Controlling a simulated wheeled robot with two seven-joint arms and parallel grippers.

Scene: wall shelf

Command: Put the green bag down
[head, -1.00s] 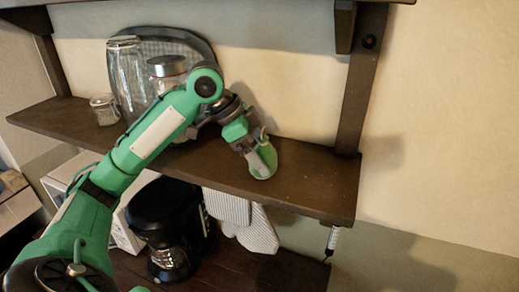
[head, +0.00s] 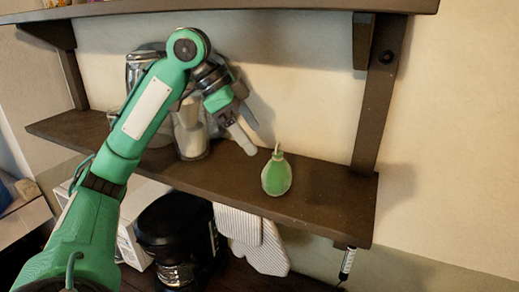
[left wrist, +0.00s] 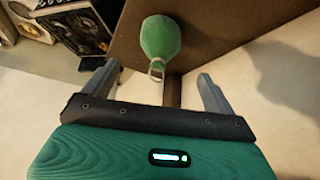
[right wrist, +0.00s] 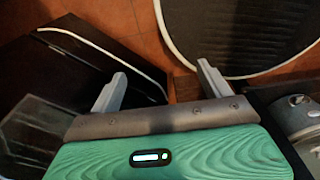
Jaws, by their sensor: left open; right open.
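The green bag (head: 277,175) is a small pear-shaped thing with a thin loop at its top. It stands upright on the wooden shelf (head: 325,190), right of the middle. In the left wrist view the green bag (left wrist: 160,40) lies beyond the fingertips, its loop toward me. My left gripper (head: 248,138) is open and empty, up and to the left of the bag and apart from it. My right gripper (right wrist: 160,82) is open and empty in the right wrist view, away from the shelf; it does not show in the head view.
A glass jar (head: 190,140) with white contents stands on the shelf behind my left arm. A black coffee maker (head: 178,235) and a hanging striped cloth (head: 252,238) are below the shelf. The shelf right of the bag is clear.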

